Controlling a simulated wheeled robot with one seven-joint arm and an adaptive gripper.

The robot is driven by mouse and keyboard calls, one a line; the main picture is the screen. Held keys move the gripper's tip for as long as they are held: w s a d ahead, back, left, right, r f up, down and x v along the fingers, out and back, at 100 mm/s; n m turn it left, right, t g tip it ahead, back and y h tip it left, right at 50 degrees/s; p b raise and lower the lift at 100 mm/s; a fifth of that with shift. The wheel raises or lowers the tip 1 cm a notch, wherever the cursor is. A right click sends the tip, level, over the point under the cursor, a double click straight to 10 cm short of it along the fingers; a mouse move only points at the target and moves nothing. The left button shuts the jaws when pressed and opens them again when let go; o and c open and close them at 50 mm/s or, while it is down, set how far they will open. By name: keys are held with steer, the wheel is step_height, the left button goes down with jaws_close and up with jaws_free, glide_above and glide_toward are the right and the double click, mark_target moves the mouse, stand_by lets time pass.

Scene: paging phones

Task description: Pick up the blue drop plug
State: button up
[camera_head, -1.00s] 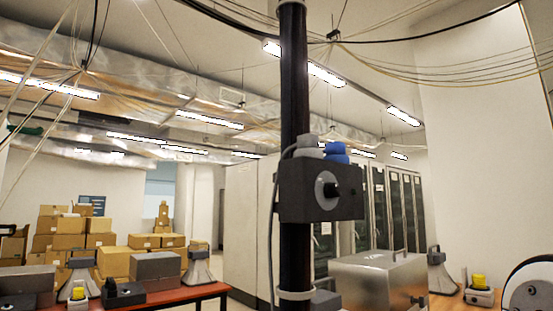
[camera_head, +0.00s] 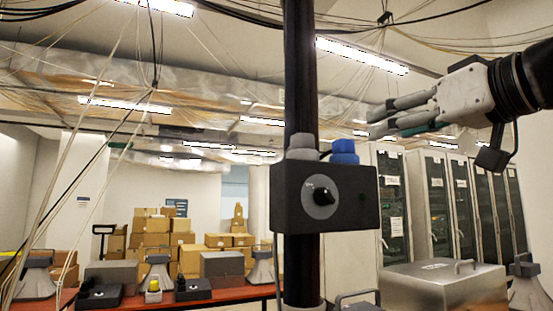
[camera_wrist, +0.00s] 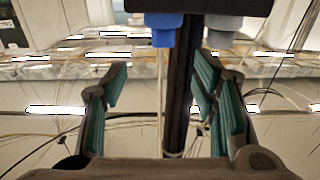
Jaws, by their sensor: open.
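The blue drop plug (camera_head: 344,151) sits on top of a dark box (camera_head: 352,200) fixed to a black pole. A grey plug (camera_head: 301,148) stands beside it on the left. My gripper (camera_head: 372,122) reaches in from the right, a little above and to the right of the blue plug in the picture. Its fingers are apart with nothing between them. The wrist view appears upside down. There the blue plug (camera_wrist: 163,30) hangs below the box near the top, roughly between the open fingers (camera_wrist: 162,68), with no visible contact. The grey plug (camera_wrist: 223,24) is to its right.
The black pole (camera_head: 299,80) passes behind the fingers in the wrist view. Thin cables hang from the ceiling. A metal case (camera_head: 440,290) stands at lower right, with cabinets (camera_head: 395,200) behind. A red table (camera_head: 255,291) holds several devices at left.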

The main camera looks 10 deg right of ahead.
mark_target(342, 141)
steer(key=p+x, duration=0.1)
steer(key=x, duration=0.7)
steer(key=shift+w+a, duration=0.1)
steer(key=shift+r+p+x, duration=0.15)
steer(key=shift+p+x, duration=0.45)
steer(key=shift+x, duration=0.7)
steer(key=shift+r+p+x, duration=0.15)
steer(key=shift+p+x, duration=0.4)
steer(key=shift+x, duration=0.7)
steer(key=shift+a, duration=0.1)
jaws_close()
